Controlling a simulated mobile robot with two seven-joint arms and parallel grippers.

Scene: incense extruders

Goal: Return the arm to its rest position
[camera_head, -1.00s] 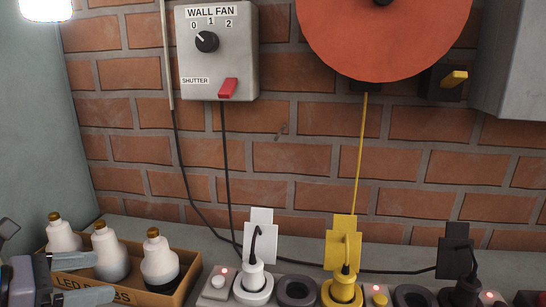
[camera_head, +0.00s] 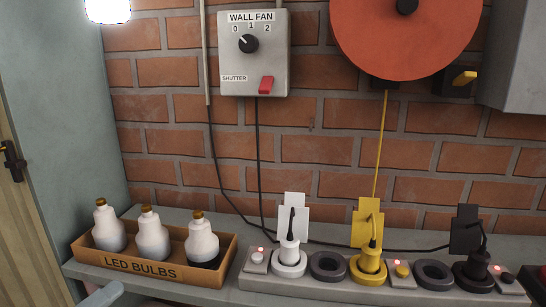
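No object shows in the visible part. My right gripper is not in view.
The LED bulbs box (camera_head: 208,270) holds three bulbs on the grey shelf. Right of it is a power strip (camera_head: 325,292) with white, yellow and black plugs. A wall fan box (camera_head: 252,70), an orange reel (camera_head: 400,55) and a hanging lamp (camera_head: 108,8) are above. A wooden door (camera_head: 15,220) is at left.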

